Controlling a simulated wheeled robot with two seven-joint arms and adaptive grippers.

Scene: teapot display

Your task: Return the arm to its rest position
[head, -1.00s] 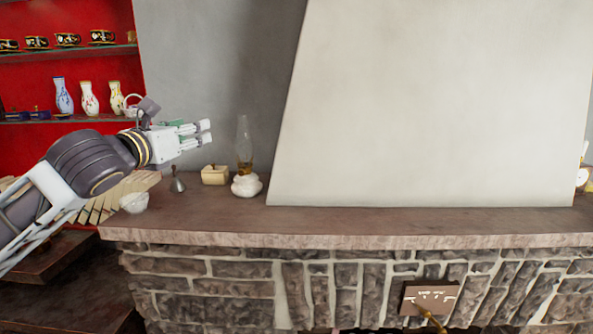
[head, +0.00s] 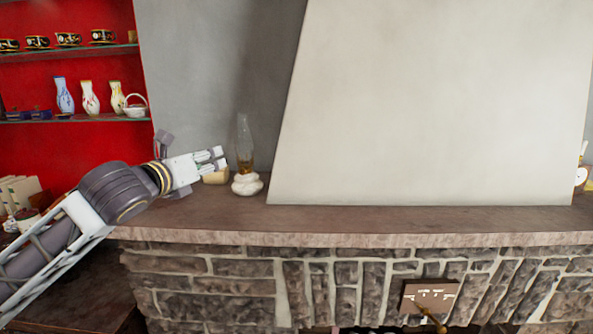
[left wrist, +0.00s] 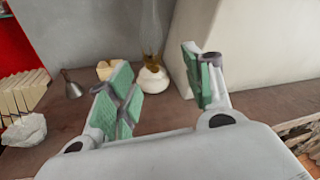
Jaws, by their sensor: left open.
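My left gripper (head: 218,158) reaches in from the left in the head view, above the left end of the mantel. In the left wrist view its two green-padded fingers (left wrist: 160,90) stand apart with nothing between them in their grip. An oil lamp with a white base (head: 247,183) stands on the mantel just beyond the fingertips; it also shows past the fingers in the left wrist view (left wrist: 151,79). My right gripper is in neither view.
A small cream box (head: 215,177) sits partly behind the gripper. In the left wrist view a grey bell (left wrist: 71,86) and a white bowl-like object (left wrist: 25,130) stand left. Red shelves (head: 80,150) hold vases, cups and a white teapot (head: 135,106).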

